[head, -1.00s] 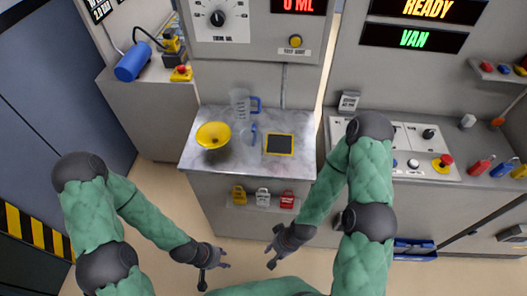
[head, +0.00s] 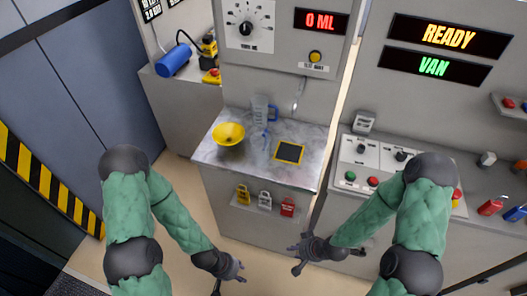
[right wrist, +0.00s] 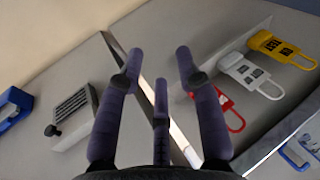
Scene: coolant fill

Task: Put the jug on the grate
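The clear jug (head: 260,107) with a blue handle stands at the back of the grey marbled counter (head: 207,150) in the head view. A second small clear shape with a bluish edge shows just in front of it; I cannot tell what it is. The grate (head: 289,152), a dark square with a yellow border, lies bare at the counter's right front. My left gripper (head: 232,272) is open and empty, low in front of the counter. My right gripper (head: 302,254) is open and empty, below the counter's right front; its spread fingers show in the right wrist view (right wrist: 160,80).
A dispenser panel with a dial (head: 246,28) rises behind. A control panel (head: 370,165) stands to the right. Floor is clear between the arms.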

